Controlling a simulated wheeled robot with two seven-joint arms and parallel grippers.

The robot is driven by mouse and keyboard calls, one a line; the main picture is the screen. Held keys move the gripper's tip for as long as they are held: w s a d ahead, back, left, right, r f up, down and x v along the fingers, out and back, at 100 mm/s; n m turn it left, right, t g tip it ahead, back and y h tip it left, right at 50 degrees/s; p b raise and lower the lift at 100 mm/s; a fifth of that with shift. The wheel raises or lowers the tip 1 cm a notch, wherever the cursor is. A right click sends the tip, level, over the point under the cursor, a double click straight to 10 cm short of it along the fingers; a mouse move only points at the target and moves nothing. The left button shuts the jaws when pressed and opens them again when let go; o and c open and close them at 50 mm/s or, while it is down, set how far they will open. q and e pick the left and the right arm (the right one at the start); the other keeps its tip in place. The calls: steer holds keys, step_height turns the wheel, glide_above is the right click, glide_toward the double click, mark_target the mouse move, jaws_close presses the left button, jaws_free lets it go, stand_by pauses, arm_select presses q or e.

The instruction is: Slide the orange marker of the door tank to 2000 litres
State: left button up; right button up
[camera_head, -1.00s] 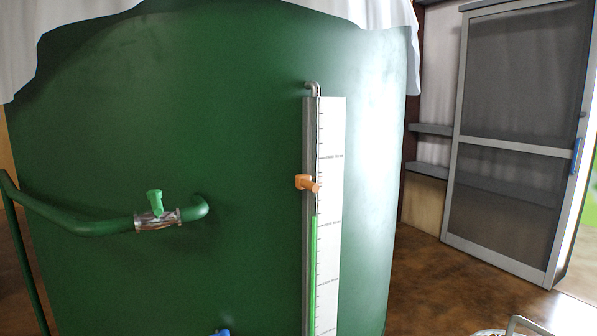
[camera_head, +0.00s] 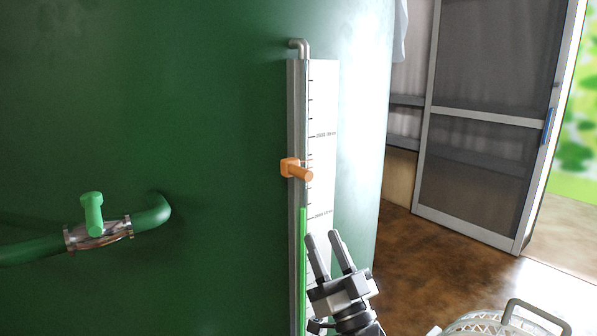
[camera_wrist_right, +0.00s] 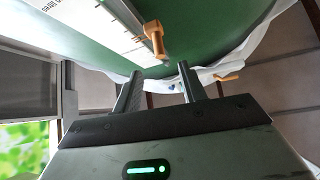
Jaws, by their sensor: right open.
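The door tank (camera_head: 200,90) is large and green, with a white scale board (camera_head: 322,100) on its front. The orange marker (camera_head: 297,170) sits on the gauge's grey rail, between two printed labels, the lower seeming to read 2000 litres. The green level column (camera_head: 303,250) ends below the marker, near that lower label. My right gripper (camera_head: 322,236) is open and empty, below and slightly right of the marker, apart from it in the head view. In the right wrist view the marker (camera_wrist_right: 154,38) shows beyond the open fingers (camera_wrist_right: 159,72). My left gripper is not in view.
A green-handled valve (camera_head: 92,215) on a pipe stands out at the left. A screen door (camera_head: 490,150) and a round wire-like object (camera_head: 490,325) are at the right. Brown floor there is open.

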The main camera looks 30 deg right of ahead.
mark_target(302, 170)
steer(key=p+x, duration=0.1)
steer(key=x, duration=0.4)
steer(key=p+x, duration=0.1)
steer(key=x, duration=0.4)
steer(key=s+r+p+x, duration=0.1)
steer(key=x, duration=0.4)
steer(key=shift+w+d+r+p, duration=0.1)
steer(key=shift+d+p, duration=0.2)
steer(key=shift+d, duration=0.05)
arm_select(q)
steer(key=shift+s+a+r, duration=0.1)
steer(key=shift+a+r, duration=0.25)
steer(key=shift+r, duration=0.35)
arm_select(e)
steer(key=shift+w+r, duration=0.35)
steer(key=shift+w, duration=0.1)
